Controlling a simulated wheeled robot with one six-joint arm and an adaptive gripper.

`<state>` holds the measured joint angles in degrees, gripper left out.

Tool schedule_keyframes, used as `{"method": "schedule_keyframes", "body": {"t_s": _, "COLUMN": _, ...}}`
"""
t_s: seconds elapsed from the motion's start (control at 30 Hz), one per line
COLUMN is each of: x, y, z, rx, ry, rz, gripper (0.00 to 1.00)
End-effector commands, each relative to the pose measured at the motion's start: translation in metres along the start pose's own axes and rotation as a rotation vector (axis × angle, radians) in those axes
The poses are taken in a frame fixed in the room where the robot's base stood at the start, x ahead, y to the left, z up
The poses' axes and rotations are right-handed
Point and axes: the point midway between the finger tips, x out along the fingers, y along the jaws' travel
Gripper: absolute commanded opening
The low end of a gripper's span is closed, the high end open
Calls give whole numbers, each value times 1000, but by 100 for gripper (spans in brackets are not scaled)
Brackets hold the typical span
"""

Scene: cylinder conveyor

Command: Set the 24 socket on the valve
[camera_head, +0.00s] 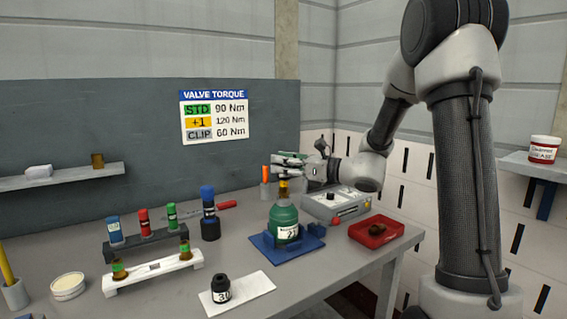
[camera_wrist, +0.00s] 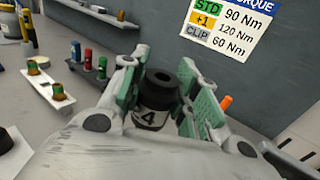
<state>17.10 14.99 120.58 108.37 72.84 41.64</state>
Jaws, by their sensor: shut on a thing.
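My gripper (camera_head: 288,163) is shut on a black socket (camera_wrist: 158,92). The socket is upright between the green finger pads in the wrist view, and its white label shows a "4", the rest being hidden. In the head view my fingers mostly hide it. My gripper is above a green cylinder (camera_head: 284,217) with a brass-coloured valve (camera_head: 284,188) at its top. The cylinder stands in a blue base (camera_head: 306,240). I cannot tell whether the socket touches the valve.
A black socket marked "30" (camera_head: 221,287) stands on a white pad (camera_head: 250,289). Left are a dark rack (camera_head: 128,247) with coloured pieces and a white rack (camera_head: 150,273). A grey box (camera_head: 322,207) and red tray (camera_head: 362,234) are right. A torque sign (camera_head: 214,117) hangs behind.

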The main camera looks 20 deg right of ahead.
Motion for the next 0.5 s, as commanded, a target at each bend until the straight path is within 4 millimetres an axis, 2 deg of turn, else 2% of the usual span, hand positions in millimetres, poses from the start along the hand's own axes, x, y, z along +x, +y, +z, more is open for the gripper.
{"method": "schedule_keyframes", "body": {"t_s": 0.5, "x": 0, "y": 0, "z": -13, "rx": 1, "ry": 0, "rz": 0, "gripper": 4}}
